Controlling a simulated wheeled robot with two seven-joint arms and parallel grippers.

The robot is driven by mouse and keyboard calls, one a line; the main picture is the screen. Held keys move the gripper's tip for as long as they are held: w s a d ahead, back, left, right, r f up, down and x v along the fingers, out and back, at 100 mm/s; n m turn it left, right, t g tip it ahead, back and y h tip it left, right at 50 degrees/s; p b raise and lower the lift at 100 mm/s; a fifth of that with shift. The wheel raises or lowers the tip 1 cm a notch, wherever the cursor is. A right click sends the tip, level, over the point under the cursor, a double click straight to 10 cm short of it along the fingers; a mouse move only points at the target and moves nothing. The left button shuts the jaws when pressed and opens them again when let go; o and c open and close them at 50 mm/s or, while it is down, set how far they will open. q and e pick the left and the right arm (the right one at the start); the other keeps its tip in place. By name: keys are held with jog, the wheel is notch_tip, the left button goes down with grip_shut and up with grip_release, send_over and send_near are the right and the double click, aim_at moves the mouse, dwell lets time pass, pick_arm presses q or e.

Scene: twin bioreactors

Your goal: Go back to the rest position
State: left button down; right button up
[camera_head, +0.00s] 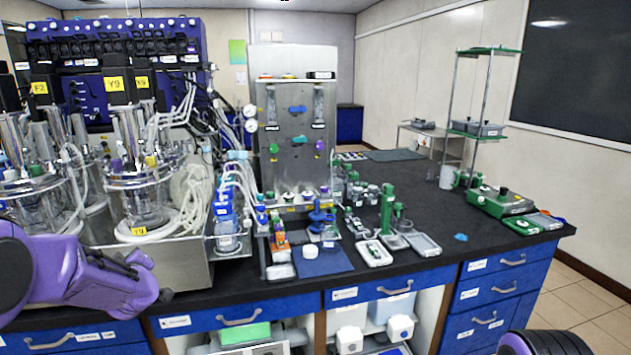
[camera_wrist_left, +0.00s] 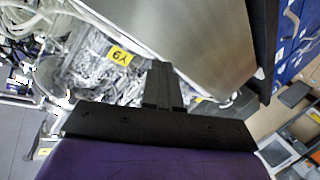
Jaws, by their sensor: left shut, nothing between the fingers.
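My left arm comes in from the left edge, purple with dark joints. My left gripper (camera_head: 165,295) is low at the front edge of the bench, in front of the steel housing beneath the bioreactors. In the left wrist view its dark fingers (camera_wrist_left: 161,88) are together, with nothing between them. A glass bioreactor vessel (camera_head: 140,200) with a yellow Y9 label stands behind the gripper, and another vessel (camera_head: 40,205) stands to its left. My right gripper is not in view; a purple and black part of mine shows at the bottom right.
The black bench top (camera_head: 440,225) carries a blue mat (camera_head: 322,262), small trays and green stands near the middle. A steel panel (camera_head: 297,135) with gauges stands behind. Blue drawers (camera_head: 495,295) face me below. The floor (camera_head: 590,310) is clear at the right.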

pick_arm(q)
jog(key=s+d+f+m+g+h, duration=0.1)
jog(key=s+d+f+m, duration=0.1)
jog(key=s+d+f, duration=0.35)
jog(key=s+d+f+m+g+h, duration=0.1)
jog(key=s+d+f+h, duration=0.1)
jog(key=s+f, duration=0.65)
jog(key=s+d+f+m+g+h, duration=0.15)
jog(key=s+d+f, duration=0.25)
jog(key=f, duration=0.7)
jog(key=s+d+f+m+g, duration=0.1)
jog(key=s+f, duration=0.3)
jog(key=s, duration=0.4)
jog(key=s+d+f+m+g+h, duration=0.1)
jog(key=s+d+f+g, duration=0.1)
jog(key=s, duration=0.6)
jog(key=s+d+f+m+g+h, duration=0.1)
jog(key=s+d+f+g, duration=0.1)
jog(key=s+f, duration=0.4)
jog(key=shift+s+d, duration=0.8)
jog(key=shift+s, duration=0.25)
